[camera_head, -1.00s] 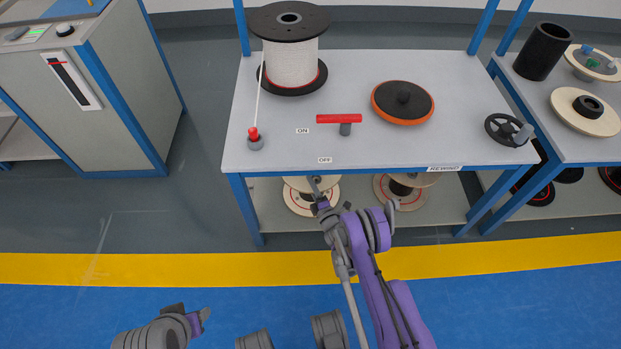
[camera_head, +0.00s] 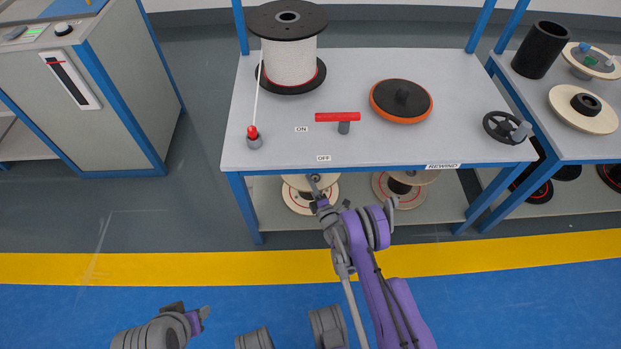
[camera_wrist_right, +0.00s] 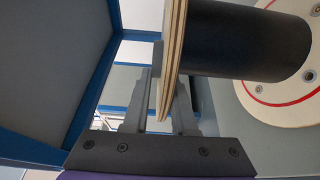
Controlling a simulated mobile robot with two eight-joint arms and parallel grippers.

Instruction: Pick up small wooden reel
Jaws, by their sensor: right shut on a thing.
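A small wooden reel (camera_head: 296,203) with a dark core is on the shelf under the rewind table, on the left; the tabletop hides part of it. The right wrist view shows its near pale wooden flange (camera_wrist_right: 173,45), black core (camera_wrist_right: 245,40) and far flange with a red ring (camera_wrist_right: 262,98). My right gripper (camera_head: 314,186) reaches in at the table's front edge. Its fingers (camera_wrist_right: 168,100) are shut on the near flange, one on each side. My left gripper (camera_head: 200,318) is at the lower left over the blue floor, away from the reel; its jaws are unclear.
A second wooden reel (camera_head: 396,187) is on the same shelf to the right. The rewind table (camera_head: 360,150) carries a white cable spool (camera_head: 290,62), red lever (camera_head: 338,117), orange-black disc (camera_head: 402,100) and handwheel (camera_head: 503,128). The floor in front is clear.

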